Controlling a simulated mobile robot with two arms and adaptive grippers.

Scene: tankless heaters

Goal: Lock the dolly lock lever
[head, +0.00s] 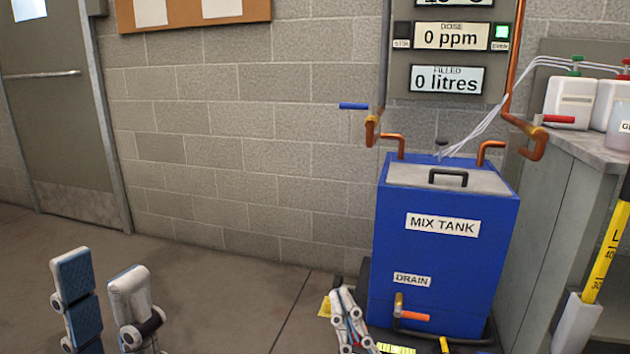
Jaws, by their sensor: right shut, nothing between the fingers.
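The blue mix tank (440,265) stands on a dark, low base, apparently the dolly (362,275). A small yellow piece (325,307) shows at the base's left side, partly hidden by my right gripper (343,293). I cannot tell whether this piece is the lock lever. A yellow-and-black marked strip (396,350) and a brass-coloured end (444,345) show at the bottom edge, partly cut off. My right gripper is shut and empty, in front of the tank's lower left corner; contact is unclear. My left gripper (103,278) is open and empty over the floor at left.
An orange-handled drain valve (413,317) sticks out of the tank front. Copper pipes with a blue-handled valve (354,106) and a red-handled valve (558,119) hang above. A grey cabinet (555,215) stands at right. The floor at left is clear.

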